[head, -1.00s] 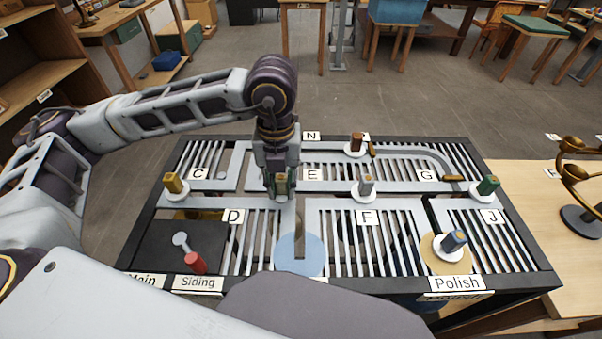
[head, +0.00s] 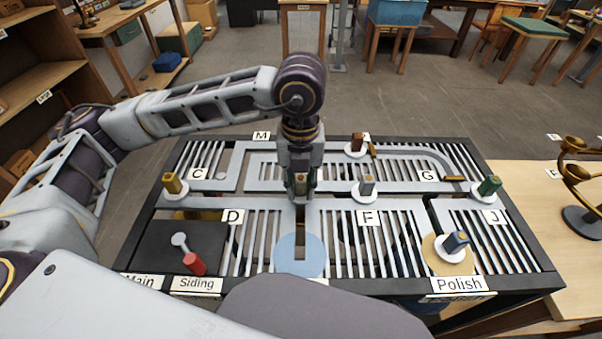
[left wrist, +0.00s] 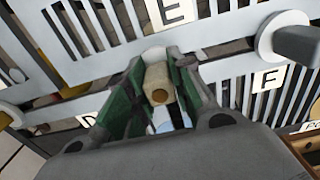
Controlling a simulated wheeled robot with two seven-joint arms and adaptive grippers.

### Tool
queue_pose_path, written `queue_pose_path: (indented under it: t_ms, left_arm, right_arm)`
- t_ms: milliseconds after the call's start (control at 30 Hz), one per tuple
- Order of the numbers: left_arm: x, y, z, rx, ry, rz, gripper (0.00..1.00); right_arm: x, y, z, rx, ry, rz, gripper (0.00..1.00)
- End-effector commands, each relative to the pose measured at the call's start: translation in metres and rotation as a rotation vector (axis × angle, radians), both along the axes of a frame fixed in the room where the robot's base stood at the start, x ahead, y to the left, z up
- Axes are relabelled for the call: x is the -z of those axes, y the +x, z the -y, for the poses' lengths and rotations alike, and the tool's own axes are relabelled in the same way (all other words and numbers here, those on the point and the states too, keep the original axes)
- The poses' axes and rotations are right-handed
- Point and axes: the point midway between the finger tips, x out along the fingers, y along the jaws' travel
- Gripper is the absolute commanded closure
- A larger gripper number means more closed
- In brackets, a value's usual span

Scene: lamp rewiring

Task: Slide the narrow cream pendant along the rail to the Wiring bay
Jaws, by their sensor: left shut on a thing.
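My left gripper (head: 301,188) points down at the slotted rail plate (head: 230,202), at the head of a slot that leads to the blue disc (head: 299,255). It is shut on a tan-cream knob (head: 300,181), upright in the rail. In the left wrist view the knob (left wrist: 159,84) sits between the green finger pads. I take it for the narrow cream pendant's handle; any part hanging below is hidden. I see no readable Wiring bay label; the label by the blue disc is mostly covered. My right gripper is not in view.
Other knobs on white discs stand on the rails: gold (head: 173,184), grey (head: 366,187), brown (head: 357,143), green (head: 488,186) and blue (head: 454,242) in the Polish bay. A red-ended lever (head: 194,262) is at the Siding plate. The grey knob stands close to my gripper's right.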

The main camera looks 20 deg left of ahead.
Motion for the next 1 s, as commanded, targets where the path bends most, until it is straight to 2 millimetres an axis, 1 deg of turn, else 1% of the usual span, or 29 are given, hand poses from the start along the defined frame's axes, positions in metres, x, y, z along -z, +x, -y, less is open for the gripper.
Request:
queue_pose_path:
  t_ms: [33,100,267,567,1000]
  left_arm:
    - [0.0,0.0,0.0,0.0,-0.001,0.001,0.98]
    - [0.0,-0.001,0.0,0.0,-0.001,0.001,0.98]
    - [0.0,-0.006,0.002,0.0,-0.001,0.001,0.98]
    - [0.001,-0.023,0.007,0.002,-0.001,0.0,0.98]
    - [0.001,-0.048,0.014,0.001,-0.002,0.002,0.98]
  right_arm:
    - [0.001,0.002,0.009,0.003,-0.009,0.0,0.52]
    - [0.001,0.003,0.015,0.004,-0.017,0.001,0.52]
    - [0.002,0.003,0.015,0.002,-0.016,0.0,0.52]
    - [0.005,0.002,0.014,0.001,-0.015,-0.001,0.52]
    - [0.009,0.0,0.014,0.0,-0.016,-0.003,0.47]
